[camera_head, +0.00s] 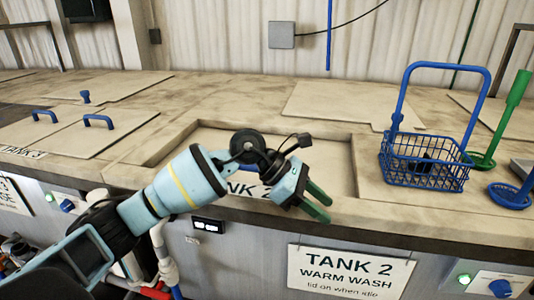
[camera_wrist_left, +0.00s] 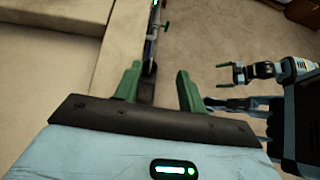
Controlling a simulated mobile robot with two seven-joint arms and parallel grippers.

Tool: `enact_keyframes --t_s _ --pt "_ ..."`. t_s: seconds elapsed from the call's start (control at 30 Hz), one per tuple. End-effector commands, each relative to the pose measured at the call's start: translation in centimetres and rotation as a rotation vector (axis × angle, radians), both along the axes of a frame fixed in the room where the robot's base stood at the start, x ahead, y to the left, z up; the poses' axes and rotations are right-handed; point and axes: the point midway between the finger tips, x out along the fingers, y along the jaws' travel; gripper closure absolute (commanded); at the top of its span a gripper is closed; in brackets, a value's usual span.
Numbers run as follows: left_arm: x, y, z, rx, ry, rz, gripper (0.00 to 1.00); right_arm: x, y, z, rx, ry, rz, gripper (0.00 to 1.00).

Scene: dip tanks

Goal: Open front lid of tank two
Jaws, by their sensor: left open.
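Tank two has a rectangular recess (camera_head: 335,160) in the beige worktop, behind the sign marked TANK 2 WARM WASH (camera_head: 350,272). Its inside looks pale and flat; I cannot tell whether that is a lid or a floor. The fingers also show apart in the left wrist view (camera_wrist_left: 158,85).
A flat panel (camera_head: 345,103) lies behind the recess. A blue wire basket (camera_head: 425,172) with a tall handle stands at the right, beside a green ladle-like tool (camera_head: 500,120). Lids with blue handles (camera_head: 98,121) lie at tank three on the left.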

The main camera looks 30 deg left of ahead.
Motion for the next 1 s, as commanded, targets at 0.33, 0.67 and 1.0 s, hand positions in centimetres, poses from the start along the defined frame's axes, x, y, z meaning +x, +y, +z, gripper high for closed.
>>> enact_keyframes --t_s 0.33,0.67,1.0 --pt "3.5 14.9 4.6 0.646 -0.075 0.043 0.59 0.0 0.1 0.0 0.002 -0.001 -0.001 0.00" --pt "2.5 24.2 9.7 0.957 0.005 0.131 0.59 0.0 0.1 0.0 0.001 0.000 -0.001 0.00" --pt "2.7 24.4 8.3 0.961 0.010 0.129 0.59 0.1 0.1 0.1 0.002 -0.002 -0.001 0.00"
